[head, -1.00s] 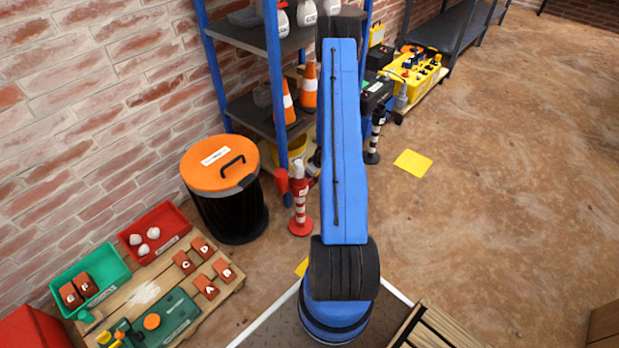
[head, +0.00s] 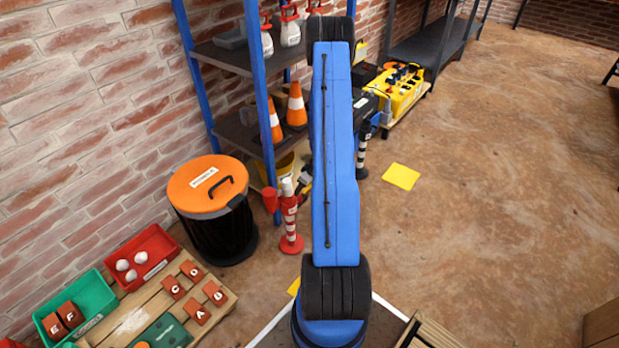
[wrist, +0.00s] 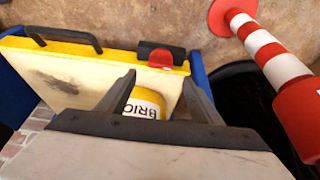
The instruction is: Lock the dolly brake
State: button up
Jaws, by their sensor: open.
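My gripper (wrist: 158,76) is open, with its two dark fingers apart in the wrist view. Beyond them is a pale panel (wrist: 85,72) with a yellow edge and a black handle. A small red tab (wrist: 163,58) in a black mount sits at that edge; I cannot tell whether it is the brake. A yellow and white cylinder marked "BRIC" (wrist: 147,104) shows between the fingers, with no clear contact. In the head view, a yellow unit with black knobs (head: 398,90) stands on a low wooden base (head: 407,113), possibly the dolly. My arm hides the gripper there.
A red and white post (head: 290,220) stands near the orange-lidded bin (head: 210,210); a similar post (wrist: 262,40) is at upper right in the wrist view. A blue-framed shelf (head: 225,55) holds cones. A yellow floor square (head: 401,177) lies right; floor beyond is clear.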

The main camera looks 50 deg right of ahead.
jog(key=v, duration=1)
dwell(0.4)
